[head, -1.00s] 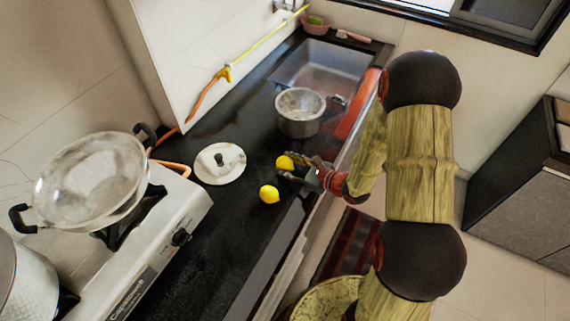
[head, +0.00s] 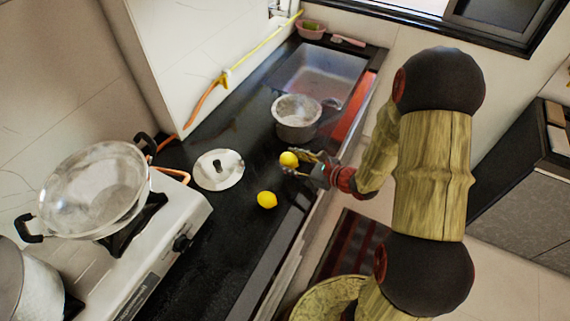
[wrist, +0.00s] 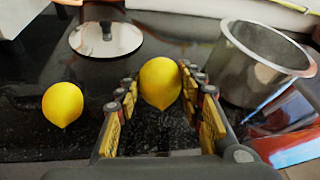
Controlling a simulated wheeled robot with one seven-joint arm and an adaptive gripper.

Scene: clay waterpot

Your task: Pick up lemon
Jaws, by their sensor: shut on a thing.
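Two yellow lemons show. One lemon (head: 289,159) is between the fingertips of my gripper (head: 302,164), beside the steel pot. In the wrist view this held lemon (wrist: 160,84) is between the two padded fingers of my gripper (wrist: 160,92), which are shut on it near their tips. It appears slightly raised, but its gap from the counter is hard to judge. The other lemon (head: 267,200) lies on the black counter, apart from my gripper. It is at the left in the wrist view (wrist: 62,104).
A steel pot (head: 298,131) stands close beyond my gripper, with the sink (head: 320,70) behind it. A round lid (head: 232,180) lies to the left. A stove with a wok (head: 95,190) is farther left. The black counter (head: 205,250) is bare toward the front.

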